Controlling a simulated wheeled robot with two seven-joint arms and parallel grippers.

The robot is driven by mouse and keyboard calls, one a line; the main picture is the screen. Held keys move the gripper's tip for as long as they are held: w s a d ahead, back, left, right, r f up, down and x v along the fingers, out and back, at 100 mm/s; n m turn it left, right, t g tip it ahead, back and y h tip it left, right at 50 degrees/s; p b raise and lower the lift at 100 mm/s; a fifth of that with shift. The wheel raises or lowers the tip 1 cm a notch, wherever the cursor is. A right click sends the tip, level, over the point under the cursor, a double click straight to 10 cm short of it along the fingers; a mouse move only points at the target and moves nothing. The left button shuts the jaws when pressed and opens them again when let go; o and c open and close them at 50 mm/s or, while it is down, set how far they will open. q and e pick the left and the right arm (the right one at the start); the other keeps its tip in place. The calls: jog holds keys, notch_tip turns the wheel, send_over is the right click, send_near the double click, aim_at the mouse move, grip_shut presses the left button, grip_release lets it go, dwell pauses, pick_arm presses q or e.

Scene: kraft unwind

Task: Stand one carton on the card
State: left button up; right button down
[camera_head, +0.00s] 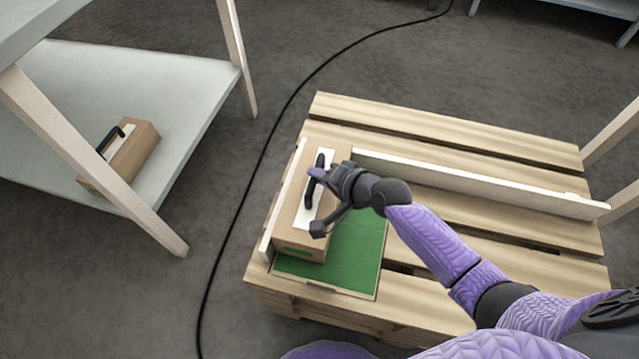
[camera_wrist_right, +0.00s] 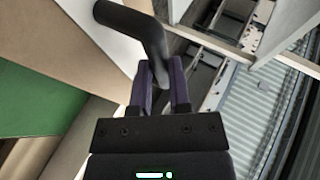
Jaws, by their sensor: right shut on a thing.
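A brown carton (camera_head: 289,236) with a white top label and a black handle (camera_head: 315,185) stands on the left part of the green card (camera_head: 362,243). The card lies on the wooden pallet. My right gripper (camera_head: 314,178) is shut on the carton's handle; in the right wrist view its two purple fingers (camera_wrist_right: 163,88) close around the black handle (camera_wrist_right: 140,25). The carton covers part of the card. A second carton (camera_head: 133,158) with a black handle lies on the lower shelf at the left. My left gripper does not show.
White strips stand on the pallet (camera_head: 450,125), one along the carton's left side (camera_head: 283,203) and a longer one (camera_head: 480,184) behind the card. A pale shelf (camera_head: 190,85) is at the left. A black cable (camera_head: 262,150) runs over the floor between them.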

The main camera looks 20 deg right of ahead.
jog(key=shift+f, duration=0.8)
jog(key=shift+r, duration=0.3)
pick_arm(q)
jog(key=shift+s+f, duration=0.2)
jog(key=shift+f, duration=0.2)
pick_arm(e)
jog(key=shift+f, duration=0.1)
jog(key=c, duration=1)
grip_release()
jog(key=shift+f, duration=0.1)
jog(key=o, duration=0.4)
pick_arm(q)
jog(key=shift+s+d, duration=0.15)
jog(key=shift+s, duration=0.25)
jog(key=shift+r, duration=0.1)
